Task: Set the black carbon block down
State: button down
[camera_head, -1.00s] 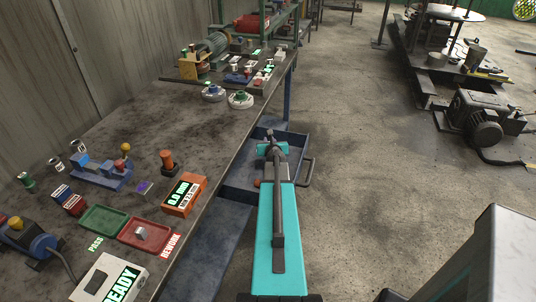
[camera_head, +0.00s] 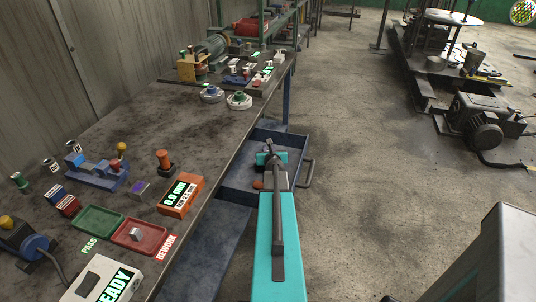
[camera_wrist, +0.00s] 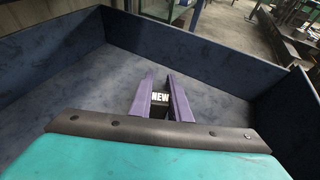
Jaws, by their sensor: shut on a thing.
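The black carbon block (camera_wrist: 160,105) shows in the wrist view between the two purple fingers of my gripper (camera_wrist: 160,83), with a white "NEW" label facing the camera. My gripper is shut on it. The fingers and block are inside a blue drawer (camera_wrist: 72,42), over its floor, with walls around them. I cannot tell whether the block touches the floor. In the head view the open drawer (camera_head: 236,181) sticks out from the bench side, and my teal arm reaches into it, hiding the gripper and block.
The bench (camera_head: 150,122) is on the left. It carries a green tray (camera_head: 82,226), a red tray (camera_head: 152,249) holding a small grey block, an orange gauge (camera_head: 181,195) and a "READY" box (camera_head: 102,280). Open floor lies to the right, with a dark motor (camera_head: 478,124) farther off.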

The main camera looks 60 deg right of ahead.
jog(key=shift+f, duration=0.3)
jog(key=c, duration=1.7)
grip_release()
jog(key=shift+o, duration=0.2)
jog(key=shift+r, duration=0.15)
jog(key=shift+s, duration=0.1)
jog(key=shift+v, duration=5.95)
jog(key=shift+r, duration=0.1)
